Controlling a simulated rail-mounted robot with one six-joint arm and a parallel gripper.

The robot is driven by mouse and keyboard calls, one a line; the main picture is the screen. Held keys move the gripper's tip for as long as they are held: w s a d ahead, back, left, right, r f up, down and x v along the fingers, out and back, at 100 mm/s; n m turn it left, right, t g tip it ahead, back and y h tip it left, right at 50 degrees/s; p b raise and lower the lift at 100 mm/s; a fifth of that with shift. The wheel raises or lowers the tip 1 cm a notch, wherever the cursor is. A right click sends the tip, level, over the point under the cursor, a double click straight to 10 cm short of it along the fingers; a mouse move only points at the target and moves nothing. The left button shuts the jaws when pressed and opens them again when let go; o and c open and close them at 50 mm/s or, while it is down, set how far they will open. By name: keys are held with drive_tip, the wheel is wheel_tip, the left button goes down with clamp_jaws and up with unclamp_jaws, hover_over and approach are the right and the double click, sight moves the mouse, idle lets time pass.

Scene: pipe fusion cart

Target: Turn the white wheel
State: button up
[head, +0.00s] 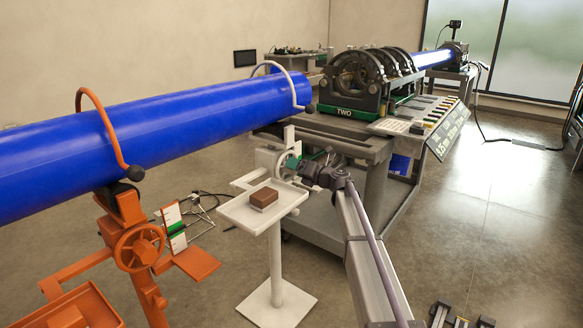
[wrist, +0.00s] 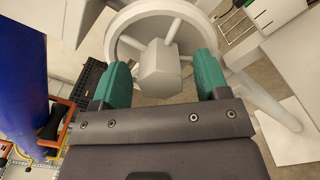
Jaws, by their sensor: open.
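The white wheel (wrist: 158,66) fills the upper middle of the wrist view, with its hub, spokes and round rim showing. My gripper (wrist: 162,78) is open, its two green fingers apart on either side of the hub in that view. I cannot tell whether the fingers touch the wheel.
A white pedestal tray (head: 236,211) with a brown block (head: 264,196) stands close by. The blue pipe (head: 160,130) runs above on the left, over an orange stand with an orange wheel (head: 139,247). The fusion cart (head: 335,145) is behind. Floor at the right is mostly clear.

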drive_tip(key=v, duration=0.8)
drive_tip(key=shift+s+d, duration=0.15)
drive_tip(key=shift+s, duration=0.05)
